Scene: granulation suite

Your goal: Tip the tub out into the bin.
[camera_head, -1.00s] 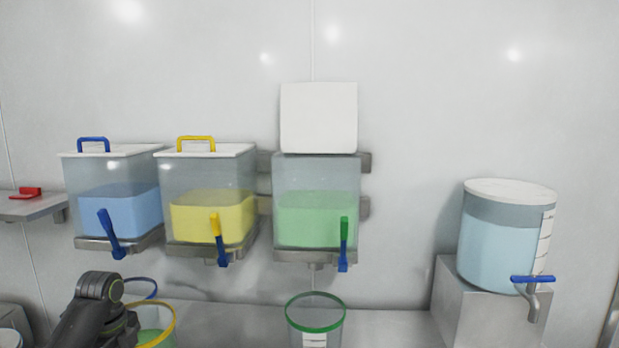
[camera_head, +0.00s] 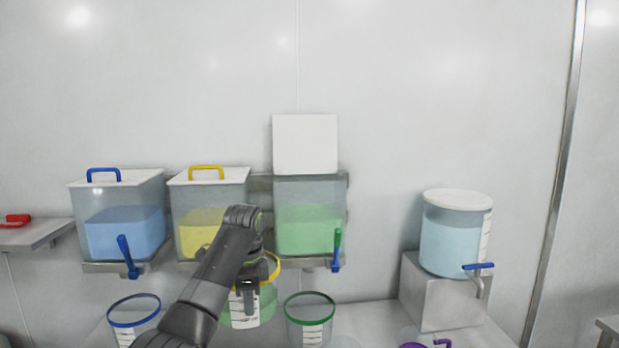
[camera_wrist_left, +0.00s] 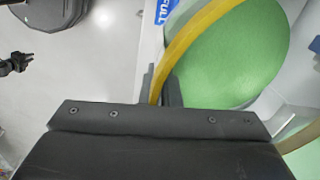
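The yellow-rimmed tub (camera_head: 240,318) holds green contents and hangs about upright in front of the bins, partly hidden by my left arm. My left gripper (camera_head: 249,296) is shut on its rim; in the left wrist view the fingers (camera_wrist_left: 160,92) pinch the yellow rim, with the green contents (camera_wrist_left: 230,55) beside them. The clear bin with green contents (camera_head: 310,225) is on the wall, up and right of the tub, with its white lid (camera_head: 305,145) raised. A small dark gripper, apparently my right one (camera_wrist_left: 14,63), shows at the wrist view's left edge; its finger state is unclear.
Lidded bins with blue (camera_head: 124,232) and yellow contents (camera_head: 200,232) stand left of the green one. A green-rimmed tub (camera_head: 310,320) and a blue-rimmed tub (camera_head: 134,312) are below. A round tank (camera_head: 455,235) with a tap stands on a block at right.

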